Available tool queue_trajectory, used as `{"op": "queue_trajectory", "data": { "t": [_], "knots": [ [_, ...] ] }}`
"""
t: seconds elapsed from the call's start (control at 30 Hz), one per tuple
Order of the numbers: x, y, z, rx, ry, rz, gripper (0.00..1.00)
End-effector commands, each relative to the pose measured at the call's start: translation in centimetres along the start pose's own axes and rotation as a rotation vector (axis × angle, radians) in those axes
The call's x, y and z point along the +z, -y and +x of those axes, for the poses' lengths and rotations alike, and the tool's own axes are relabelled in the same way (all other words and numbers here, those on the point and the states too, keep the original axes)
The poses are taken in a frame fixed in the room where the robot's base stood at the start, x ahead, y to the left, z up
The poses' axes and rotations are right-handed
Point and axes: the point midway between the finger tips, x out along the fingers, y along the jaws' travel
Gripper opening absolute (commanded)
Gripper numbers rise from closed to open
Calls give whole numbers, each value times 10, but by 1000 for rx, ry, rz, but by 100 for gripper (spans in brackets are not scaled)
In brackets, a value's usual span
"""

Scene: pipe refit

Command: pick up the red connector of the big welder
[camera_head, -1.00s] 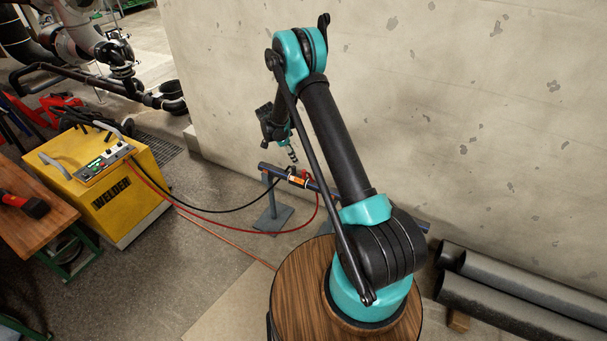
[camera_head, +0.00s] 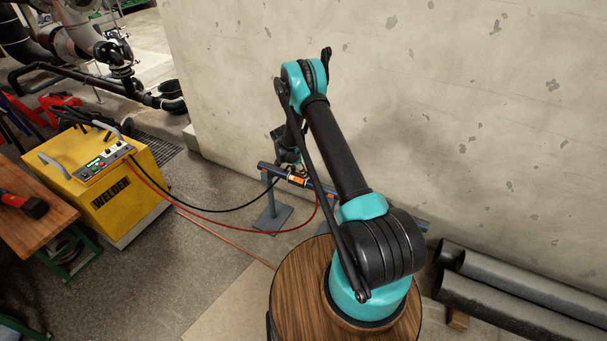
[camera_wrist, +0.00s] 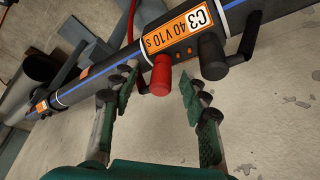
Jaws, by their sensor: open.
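The red connector (camera_wrist: 160,76) shows in the wrist view on the dark pipe (camera_wrist: 105,72), beside an orange label (camera_wrist: 180,27). A red cable (camera_wrist: 131,22) shows beside it. My gripper (camera_wrist: 155,98) is open, its two fingers on either side of the red connector in the picture; I cannot tell whether they touch it. A black connector (camera_wrist: 212,56) sits to the right on the same pipe. In the head view the yellow welder (camera_head: 118,195) stands at the left, with red and black cables running to the pipe. My arm partly hides the pipe there, and the red connector is not clear.
A grey stand (camera_head: 271,215) carries the pipe near the concrete wall (camera_head: 440,110). Large dark pipes (camera_head: 510,300) lie along the wall at the right. A wooden table (camera_head: 40,215) stands at the left. The floor between welder and stand is open apart from cables.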

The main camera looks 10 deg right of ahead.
Motion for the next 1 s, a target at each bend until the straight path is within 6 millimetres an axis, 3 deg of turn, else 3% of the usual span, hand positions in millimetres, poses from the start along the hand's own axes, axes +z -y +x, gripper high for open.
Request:
{"op": "queue_trajectory", "data": {
  "t": [0.27, 0.63, 1.0],
  "knots": [
    [0, 0, 5, 0, 0, 0, 44],
    [0, 0, 5, 0, 0, 0, 0],
    [-1, 0, 3, 0, 0, 0, 0]
  ]
}}
